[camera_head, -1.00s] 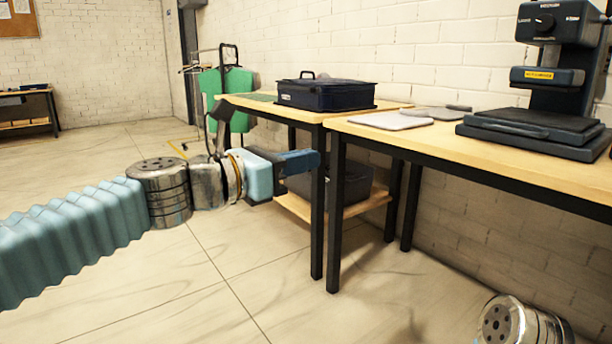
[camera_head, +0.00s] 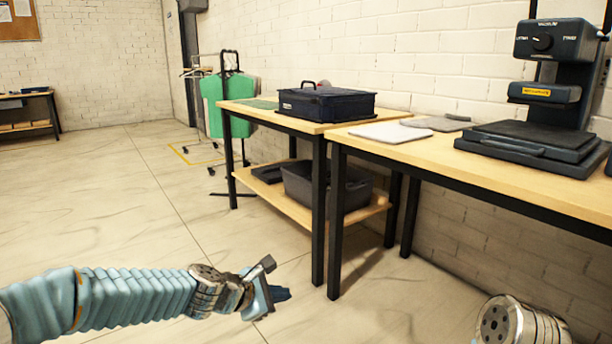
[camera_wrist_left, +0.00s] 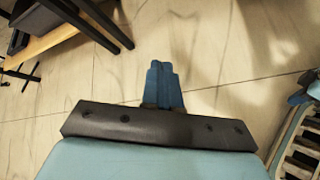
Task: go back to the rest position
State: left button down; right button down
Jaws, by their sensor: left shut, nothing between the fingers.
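My left gripper (camera_head: 280,295) is low over the tiled floor in the head view, in front of the tables and apart from them. In the left wrist view its blue fingers (camera_wrist_left: 163,85) are together with nothing between them, above bare floor. Of my right arm, only a metal joint (camera_head: 515,322) shows at the bottom right of the head view; its gripper is out of view.
A wooden table (camera_head: 250,112) holds a dark blue case (camera_head: 327,103), with a grey bin (camera_head: 330,187) on its lower shelf. A green garment form (camera_head: 228,105) stands behind. Floor at left is clear.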

pick_arm(q)
jog(key=s+a+f+m+g+y+p, duration=0.1)
jog(key=s+f+m, duration=0.1)
jog(key=f, duration=0.4)
jog(key=s+a+f+m+g+y+p, duration=0.1)
jog(key=s+a+f+m, duration=0.15)
jog(key=f, duration=0.35)
jog(key=s+a+f+m+g+y+p, duration=0.1)
jog(key=s+f+m+g+p, duration=0.1)
jog(key=s+f+m, duration=0.5)
jog(key=s+a+f+m+g+p, duration=0.1)
jog(key=s+f+m+g+p, duration=0.2)
jog(key=s, duration=1.2)
notch_tip(320, 180, down, 7)
jog(key=m, duration=0.3)
jog(key=shift+a+r+m+y+p, duration=0.2)
jog(key=shift+m+y+p, duration=0.1)
jog(key=shift+m+y, duration=0.1)
jog(key=shift+w+d, duration=0.1)
jog(key=shift+w, duration=0.05)
